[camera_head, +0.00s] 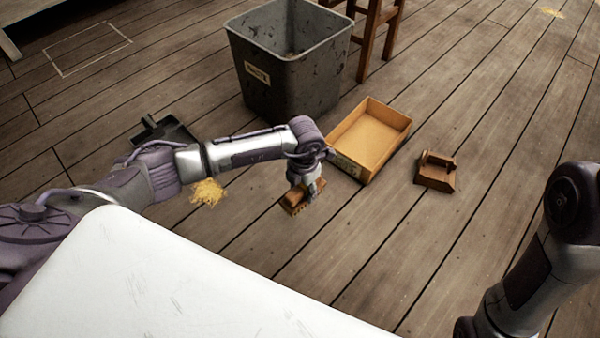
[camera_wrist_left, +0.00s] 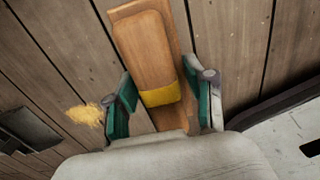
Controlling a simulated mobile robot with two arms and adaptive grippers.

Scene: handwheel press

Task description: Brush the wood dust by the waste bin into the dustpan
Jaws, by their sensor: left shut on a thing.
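A pile of yellow wood dust (camera_head: 208,193) lies on the floor in front of the waste bin (camera_head: 290,75); the left wrist view shows it too (camera_wrist_left: 86,114). The black dustpan (camera_head: 172,131) is just behind the pile, partly hidden by my left arm; it also shows in the left wrist view (camera_wrist_left: 30,128). My left gripper (camera_head: 306,190) is shut on a wooden brush (camera_head: 295,205), right of the pile and apart from it. The brush (camera_wrist_left: 147,50) has a yellow band and lies between the fingers. My right gripper is out of view.
A shallow open wooden box (camera_head: 350,168) stands right of the held brush. A brown wooden block-like tool (camera_head: 436,172) lies farther right. A wooden stool (camera_head: 370,40) stands behind the bin. More dust (camera_head: 551,12) lies at the far right. Floor between pile and brush is clear.

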